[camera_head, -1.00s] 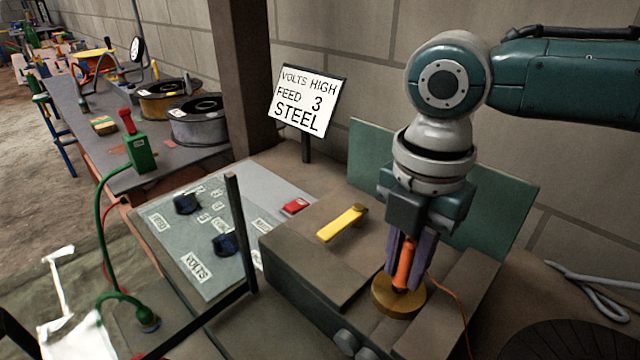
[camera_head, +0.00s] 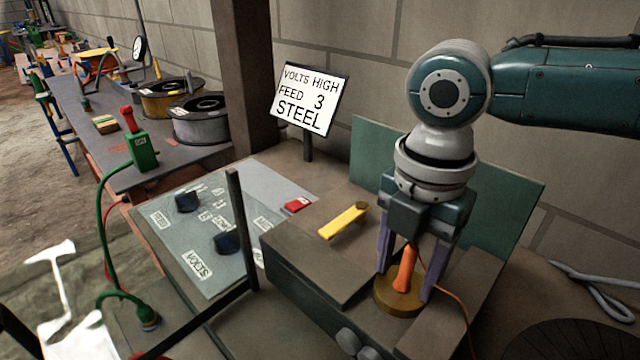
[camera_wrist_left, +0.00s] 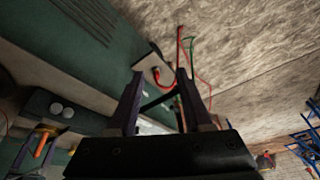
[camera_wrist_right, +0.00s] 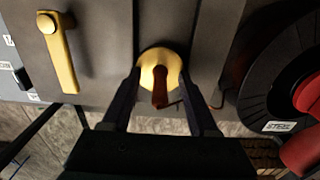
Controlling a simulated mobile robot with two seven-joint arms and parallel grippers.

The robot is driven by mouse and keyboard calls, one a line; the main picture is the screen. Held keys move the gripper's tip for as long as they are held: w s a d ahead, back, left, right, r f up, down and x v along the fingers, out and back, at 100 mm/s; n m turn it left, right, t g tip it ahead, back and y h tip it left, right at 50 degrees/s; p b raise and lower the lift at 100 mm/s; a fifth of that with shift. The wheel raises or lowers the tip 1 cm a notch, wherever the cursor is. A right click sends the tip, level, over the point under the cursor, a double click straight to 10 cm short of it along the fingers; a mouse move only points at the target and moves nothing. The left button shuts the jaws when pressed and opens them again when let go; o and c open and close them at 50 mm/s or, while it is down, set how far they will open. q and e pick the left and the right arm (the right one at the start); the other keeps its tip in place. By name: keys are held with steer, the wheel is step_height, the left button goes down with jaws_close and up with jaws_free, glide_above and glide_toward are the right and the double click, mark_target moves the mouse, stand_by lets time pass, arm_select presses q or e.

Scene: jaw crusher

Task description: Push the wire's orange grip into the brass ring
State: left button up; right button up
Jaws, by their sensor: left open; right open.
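The orange grip (camera_head: 404,268) stands nearly upright, leaning slightly, with its lower end at the middle of the brass ring (camera_head: 385,300); how deep it sits cannot be told. A thin orange wire (camera_head: 455,297) runs from it to the right. My right gripper (camera_head: 406,284) points down and is open, its fingers on either side of the grip with gaps. In the right wrist view the grip (camera_wrist_right: 160,84) looks dark red in front of the ring (camera_wrist_right: 152,58), between the open fingers. My left gripper (camera_wrist_left: 158,85) is open and empty in its own wrist view.
The ring sits in a recess of the grey machine (camera_head: 310,262), beside a yellow lever (camera_head: 343,222). A knob panel (camera_head: 180,245) and red button (camera_head: 297,206) are left of it. A sign (camera_head: 308,100) stands behind. Pliers-like handles (camera_head: 600,292) lie right.

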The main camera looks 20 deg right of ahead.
step_height(320, 180, up, 9)
steer(key=shift+f+p, duration=0.2)
steer(key=shift+p, duration=0.55)
steer(key=shift+r, duration=0.7)
